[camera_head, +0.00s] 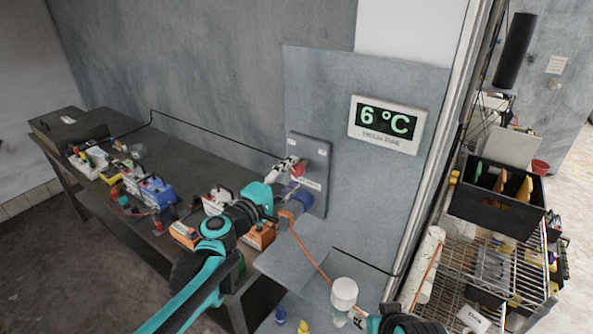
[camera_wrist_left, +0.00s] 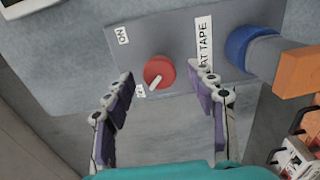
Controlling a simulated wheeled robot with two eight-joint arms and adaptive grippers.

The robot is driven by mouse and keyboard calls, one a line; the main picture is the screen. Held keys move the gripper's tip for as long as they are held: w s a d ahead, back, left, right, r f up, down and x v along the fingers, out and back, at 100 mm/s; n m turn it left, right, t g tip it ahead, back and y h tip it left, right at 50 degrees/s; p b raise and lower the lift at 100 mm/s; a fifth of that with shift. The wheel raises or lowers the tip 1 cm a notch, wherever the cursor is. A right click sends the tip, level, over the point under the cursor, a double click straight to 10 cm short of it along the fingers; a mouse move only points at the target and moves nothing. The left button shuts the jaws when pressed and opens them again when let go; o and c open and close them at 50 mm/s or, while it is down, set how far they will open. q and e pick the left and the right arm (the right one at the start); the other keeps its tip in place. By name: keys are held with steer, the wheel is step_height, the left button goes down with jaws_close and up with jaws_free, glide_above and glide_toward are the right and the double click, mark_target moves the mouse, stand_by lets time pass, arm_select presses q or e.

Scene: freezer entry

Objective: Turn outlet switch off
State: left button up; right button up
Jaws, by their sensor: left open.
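The outlet switch is a red round knob (camera_wrist_left: 158,70) with a white pointer, on a grey wall panel (camera_head: 318,150). In the left wrist view the pointer slants toward a small label at the panel edge, whose text I cannot read clearly. The knob also shows in the head view (camera_head: 298,171), partly covered by my left gripper (camera_head: 291,163). That gripper is open, its fingers on either side of the knob in the wrist view (camera_wrist_left: 165,88); contact is unclear. My right gripper (camera_head: 358,316) is low, partly cut off.
A blue plug (camera_head: 303,197) with an orange cord is in the panel beside the knob. A workbench (camera_head: 95,190) with several battery-like boxes stands left. A temperature display (camera_head: 384,124) is on the wall. A wire rack (camera_head: 470,265) with a black crate stands right.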

arm_select(q)
steer(key=v, duration=0.9)
steer(key=s+a+f+m+g+y+b, duration=0.1)
steer(key=s+f+m+g+y+b, duration=0.2)
steer(key=s+f, duration=0.45)
steer(key=s+a+f+m+g+y+b, duration=0.15)
steer(key=s+f+m+b, duration=0.25)
steer(key=f, duration=0.6)
steer(key=s+a+f+m+g+y+b, duration=0.3)
steer(key=s+a+f+y, duration=0.3)
steer(key=s+a+f, duration=0.3)
step_height(320, 180, down, 2)
steer(key=shift+s+a+f+m, duration=0.1)
steer(key=shift+s+a+m, duration=0.25)
steer(key=shift+a+m, duration=0.25)
